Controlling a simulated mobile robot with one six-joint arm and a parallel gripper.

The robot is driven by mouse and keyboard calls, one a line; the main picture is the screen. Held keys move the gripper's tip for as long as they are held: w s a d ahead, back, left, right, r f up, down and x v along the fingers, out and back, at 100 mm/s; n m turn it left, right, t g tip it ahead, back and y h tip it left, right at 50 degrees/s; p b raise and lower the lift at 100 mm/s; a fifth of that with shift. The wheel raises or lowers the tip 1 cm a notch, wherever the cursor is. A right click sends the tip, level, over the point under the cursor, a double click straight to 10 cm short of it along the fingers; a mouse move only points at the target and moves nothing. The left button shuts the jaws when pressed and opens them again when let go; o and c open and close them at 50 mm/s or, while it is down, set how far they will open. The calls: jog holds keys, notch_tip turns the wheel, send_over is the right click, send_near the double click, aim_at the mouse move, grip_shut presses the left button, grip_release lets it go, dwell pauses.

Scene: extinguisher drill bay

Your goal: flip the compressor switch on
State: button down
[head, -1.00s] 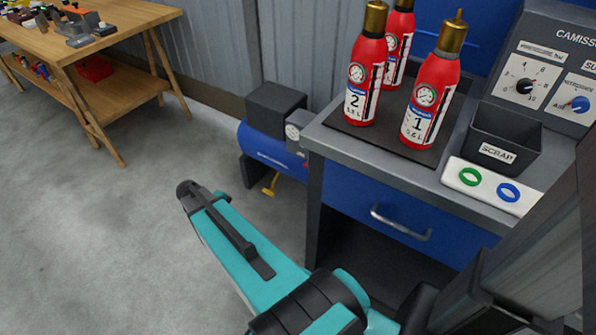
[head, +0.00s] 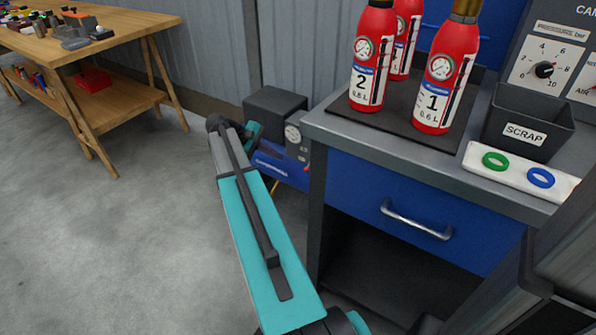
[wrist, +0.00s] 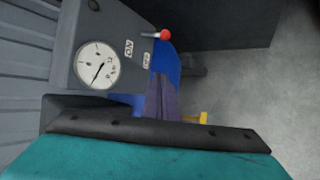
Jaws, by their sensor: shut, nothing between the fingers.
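The compressor (head: 275,104), a dark box over a blue tank, stands on the floor beside the bench. In the wrist view its grey panel (wrist: 110,22) carries a round gauge (wrist: 96,65), an ON label (wrist: 129,48) and an OFF label (wrist: 147,60). The switch lever with a red knob (wrist: 165,34) sticks out beside the labels, its knob towards the OFF end. My gripper (wrist: 157,78) is shut and empty, its dark fingers in front of the blue tank and apart from the knob in the picture. In the head view my arm hides the fingers.
A grey bench (head: 340,128) with a blue drawer stands right of the compressor, holding red extinguishers (head: 440,75), a scrap bin (head: 527,125) and a white ring tray (head: 515,172). A wooden table (head: 95,45) is at left. The floor between is clear.

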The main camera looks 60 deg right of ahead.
dwell(0.3)
jog(key=b+x, duration=0.3)
jog(key=x, duration=0.7)
jog(key=shift+s+a+r+b, duration=0.3)
jog(key=shift+s+a+r, duration=0.25)
jog(key=shift+s, duration=0.15)
jog(key=shift+s+a+r+b, duration=0.3)
jog(key=shift+s+a+r, duration=0.2)
jog(key=shift+s, duration=0.2)
jog(key=shift+r, duration=0.1)
